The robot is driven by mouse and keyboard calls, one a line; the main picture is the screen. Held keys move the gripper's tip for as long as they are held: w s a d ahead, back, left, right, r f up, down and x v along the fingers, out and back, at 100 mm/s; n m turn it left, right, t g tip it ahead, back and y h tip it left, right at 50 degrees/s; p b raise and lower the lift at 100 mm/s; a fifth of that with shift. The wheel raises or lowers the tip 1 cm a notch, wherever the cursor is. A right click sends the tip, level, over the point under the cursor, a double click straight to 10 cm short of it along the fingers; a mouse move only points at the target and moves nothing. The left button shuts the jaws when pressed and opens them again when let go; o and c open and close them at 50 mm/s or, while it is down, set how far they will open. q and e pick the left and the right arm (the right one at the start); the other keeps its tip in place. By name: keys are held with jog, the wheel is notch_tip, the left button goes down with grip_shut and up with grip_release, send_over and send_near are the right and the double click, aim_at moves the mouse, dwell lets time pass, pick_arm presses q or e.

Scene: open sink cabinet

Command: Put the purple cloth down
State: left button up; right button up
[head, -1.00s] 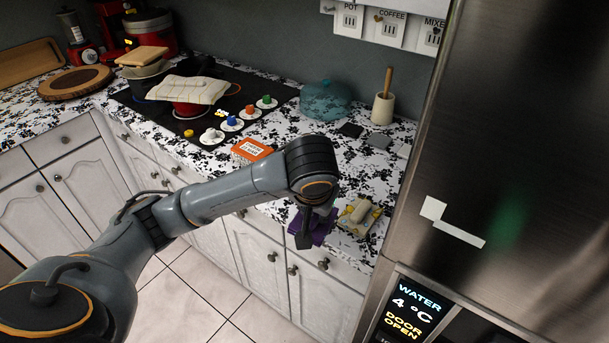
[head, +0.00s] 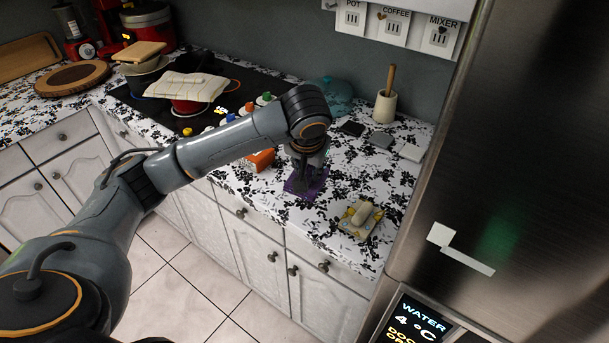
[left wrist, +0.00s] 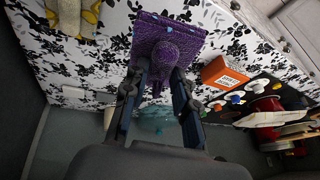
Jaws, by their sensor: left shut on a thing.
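The purple cloth (head: 308,185) is at the counter's front part in the head view, under my left gripper (head: 302,178). In the left wrist view the cloth (left wrist: 178,28) is spread as a flat purple square with a bunched lump in its middle. My left gripper (left wrist: 160,82) is shut on that lump. The cloth is at or very close to the countertop (head: 265,195); I cannot tell whether it fully rests there. My right gripper is not in view.
Small coasters (head: 382,140) and a utensil pot (head: 385,107) stand behind. The fridge (head: 500,170) is at right.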

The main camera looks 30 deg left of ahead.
pick_arm(q)
jog(key=w+a+f, duration=0.1)
jog(key=w+f, duration=0.1)
jog(key=w+a+f+p, duration=0.1)
jog(key=f, duration=0.1)
jog(key=w+a+f, duration=0.1)
jog(key=w+f, duration=0.1)
jog(key=shift+w+a, duration=0.35)
jog(key=shift+a, duration=0.05)
jog(key=p+x, duration=0.3)
jog(key=shift+s+d+f, duration=0.1)
jog(key=shift+s+f, duration=0.1)
jog(key=shift+f, duration=0.05)
jog(key=shift+f+p, duration=0.2)
jog(key=shift+p, duration=0.1)
jog(key=shift+s+f, duration=0.1)
jog(key=o, duration=1)
